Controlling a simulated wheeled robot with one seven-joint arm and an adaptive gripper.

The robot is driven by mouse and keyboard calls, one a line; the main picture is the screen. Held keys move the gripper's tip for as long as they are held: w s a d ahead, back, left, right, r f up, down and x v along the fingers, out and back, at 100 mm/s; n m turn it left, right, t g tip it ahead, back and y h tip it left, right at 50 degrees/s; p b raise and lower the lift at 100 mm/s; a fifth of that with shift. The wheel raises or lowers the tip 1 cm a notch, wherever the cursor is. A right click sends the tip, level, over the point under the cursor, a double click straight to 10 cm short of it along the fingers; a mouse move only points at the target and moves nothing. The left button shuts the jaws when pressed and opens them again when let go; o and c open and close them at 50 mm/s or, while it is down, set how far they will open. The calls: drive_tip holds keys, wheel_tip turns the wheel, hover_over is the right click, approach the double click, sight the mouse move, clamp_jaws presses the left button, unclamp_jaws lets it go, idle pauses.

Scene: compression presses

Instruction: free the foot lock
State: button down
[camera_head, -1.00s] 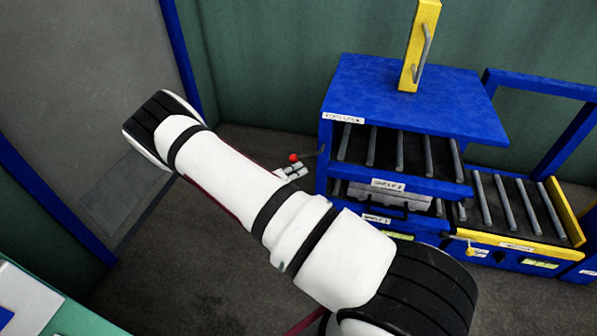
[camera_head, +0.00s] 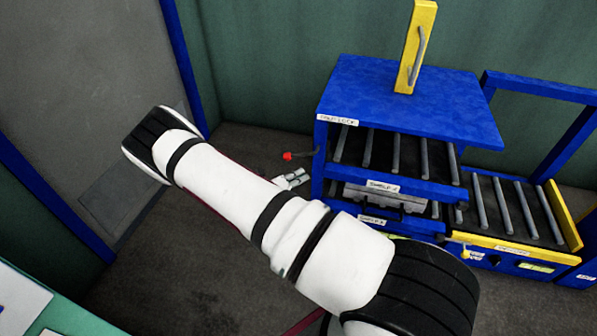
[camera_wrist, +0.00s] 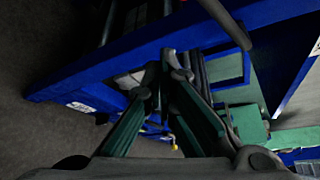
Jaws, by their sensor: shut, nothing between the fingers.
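A lever with a red knob (camera_head: 287,156) sticks out from the left side of the blue rack (camera_head: 400,90). The top left corner of the rack bears a small white label (camera_head: 338,119), whose text is hard to read. A pale grey part that looks like my gripper (camera_head: 293,179) shows past my arm, just below the red knob in the picture. In the wrist view my gripper (camera_wrist: 168,75) is shut and empty, its fingers reaching towards a blue beam (camera_wrist: 130,62) of the rack. I cannot tell whether they touch it. The red knob is not clear in the wrist view.
The rack has roller shelves (camera_head: 397,152) and a yellow post with a handle (camera_head: 416,50) on top. A lower roller table with a yellow edge (camera_head: 510,246) stands at right. Dark floor (camera_head: 190,290) is open at left. A grey panel (camera_head: 85,80) stands at far left.

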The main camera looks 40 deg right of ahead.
drive_tip(key=p+v, duration=0.3)
drive_tip(key=v, duration=0.7)
drive_tip(key=shift+r, duration=0.25)
drive_tip(key=s+a+r+m+g+y, duration=0.1)
drive_tip(key=s+r+m+g+y, duration=0.35)
drive_tip(key=r+m, duration=0.75)
drive_tip(key=s+r+m+g+y, duration=0.15)
drive_tip(key=s+r+m, duration=0.55)
drive_tip(key=r, duration=0.9)
drive_tip(key=s+a+r+m+t+y, duration=0.1)
drive_tip(key=s+a+r+m+y, duration=0.3)
drive_tip(key=s, duration=0.4)
drive_tip(key=s+a+r+m+t+y, duration=0.1)
drive_tip(key=s+a+r+m+y, duration=0.2)
drive_tip(key=s+m, duration=0.4)
drive_tip(key=s+a+r+m+t+y, duration=0.15)
drive_tip(key=s+a+r+m, duration=0.3)
drive_tip(key=s, duration=0.55)
wheel_tip(320, 180, up, 31)
drive_tip(key=d+t+p, duration=0.1)
drive_tip(key=t+p, duration=0.2)
drive_tip(key=p, duration=2.6)
drive_tip(key=shift+d+n, duration=0.25)
drive_tip(key=shift+n, duration=0.2)
drive_tip(key=shift+w+f+y, duration=0.2)
drive_tip(key=shift+y, duration=0.05)
